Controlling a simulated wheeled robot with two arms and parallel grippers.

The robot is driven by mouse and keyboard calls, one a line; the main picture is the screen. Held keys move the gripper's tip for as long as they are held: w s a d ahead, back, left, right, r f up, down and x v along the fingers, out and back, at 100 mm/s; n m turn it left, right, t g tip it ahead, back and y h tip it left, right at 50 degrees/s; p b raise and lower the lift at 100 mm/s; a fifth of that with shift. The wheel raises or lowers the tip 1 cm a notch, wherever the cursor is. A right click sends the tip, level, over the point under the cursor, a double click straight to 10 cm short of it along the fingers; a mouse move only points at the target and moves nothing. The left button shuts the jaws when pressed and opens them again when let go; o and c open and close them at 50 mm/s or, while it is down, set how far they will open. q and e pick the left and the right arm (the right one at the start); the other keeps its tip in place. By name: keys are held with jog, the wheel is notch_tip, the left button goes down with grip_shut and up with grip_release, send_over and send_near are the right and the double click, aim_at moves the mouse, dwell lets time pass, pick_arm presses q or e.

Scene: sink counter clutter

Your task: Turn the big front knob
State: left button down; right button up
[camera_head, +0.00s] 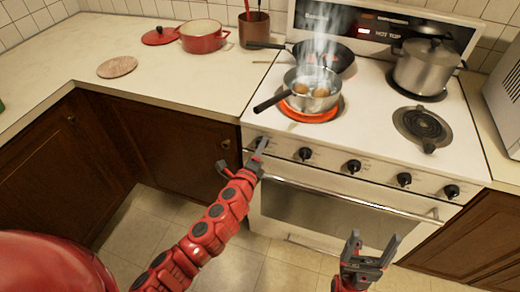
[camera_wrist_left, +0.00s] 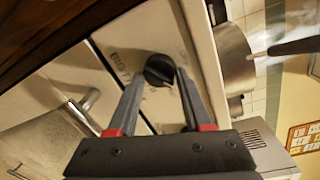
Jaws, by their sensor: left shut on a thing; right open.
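The big front knob (camera_wrist_left: 160,70) is black and round, on the white stove panel beside lettering that starts with "BIG". In the left wrist view my left gripper (camera_wrist_left: 161,78) has one finger on each side of it and is shut on it. In the head view my left gripper (camera_head: 261,148) is at the leftmost knob of the stove front and hides most of it. My right gripper (camera_head: 374,242) is open and empty in front of the oven door, below the knobs.
A steaming pan (camera_head: 312,92) with food sits on the glowing front-left burner. A dark skillet (camera_head: 338,57) and a lidded pot (camera_head: 425,68) stand behind. Other knobs (camera_head: 353,166) line the panel above the oven handle (camera_head: 350,203). A red pot (camera_head: 203,38) is on the left counter.

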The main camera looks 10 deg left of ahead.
pick_arm(q)
jog(key=shift+n, duration=0.6)
jog(key=shift+c, duration=1.7)
grip_release()
jog(key=shift+r, duration=0.15)
